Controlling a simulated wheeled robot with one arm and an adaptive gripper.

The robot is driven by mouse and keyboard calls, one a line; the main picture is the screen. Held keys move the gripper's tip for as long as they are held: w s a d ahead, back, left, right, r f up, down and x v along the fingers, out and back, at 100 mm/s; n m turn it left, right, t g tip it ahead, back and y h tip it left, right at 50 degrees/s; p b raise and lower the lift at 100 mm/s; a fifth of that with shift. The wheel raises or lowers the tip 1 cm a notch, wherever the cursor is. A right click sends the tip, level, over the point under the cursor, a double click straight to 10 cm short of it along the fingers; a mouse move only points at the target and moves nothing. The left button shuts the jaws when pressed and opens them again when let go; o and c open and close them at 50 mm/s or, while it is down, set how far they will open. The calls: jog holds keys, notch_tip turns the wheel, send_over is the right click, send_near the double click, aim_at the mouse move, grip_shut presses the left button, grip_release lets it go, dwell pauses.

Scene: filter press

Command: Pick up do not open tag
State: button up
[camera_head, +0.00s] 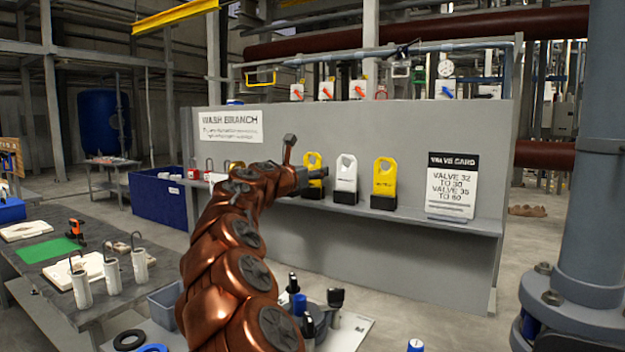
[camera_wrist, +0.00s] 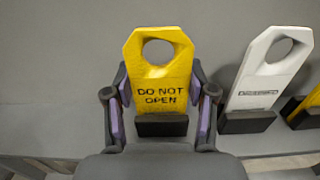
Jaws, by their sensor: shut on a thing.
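The yellow "DO NOT OPEN" tag (camera_wrist: 159,72) stands upright in its dark holder (camera_wrist: 162,125) in the wrist view, with a round hole near its top. In the head view the tag (camera_head: 313,165) is at the left of a row of tags on the grey shelf. My gripper (camera_wrist: 160,95) has one finger at each side edge of the tag and is shut on it. In the head view my gripper (camera_head: 312,177) reaches the tag from the left and hides its lower part.
A white tag (camera_head: 346,174) and another yellow tag (camera_head: 384,177) stand to the right on the shelf (camera_head: 440,222). A valve card (camera_head: 452,187) leans farther right. The grey panel (camera_head: 380,125) rises close behind. Padlocks (camera_head: 209,168) sit at the shelf's left.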

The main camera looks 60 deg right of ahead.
jog(key=shift+c, duration=0.6)
jog(key=shift+r, duration=0.25)
notch_tip(320, 180, up, 9)
jog(key=shift+r+p, duration=0.1)
jog(key=shift+p, duration=0.4)
jog(key=shift+r+p, duration=1.05)
jog(key=shift+p, duration=0.25)
jog(key=shift+r+p, duration=0.2)
jog(key=shift+p, duration=0.2)
jog(key=shift+r+p, duration=0.45)
jog(key=shift+p, duration=0.2)
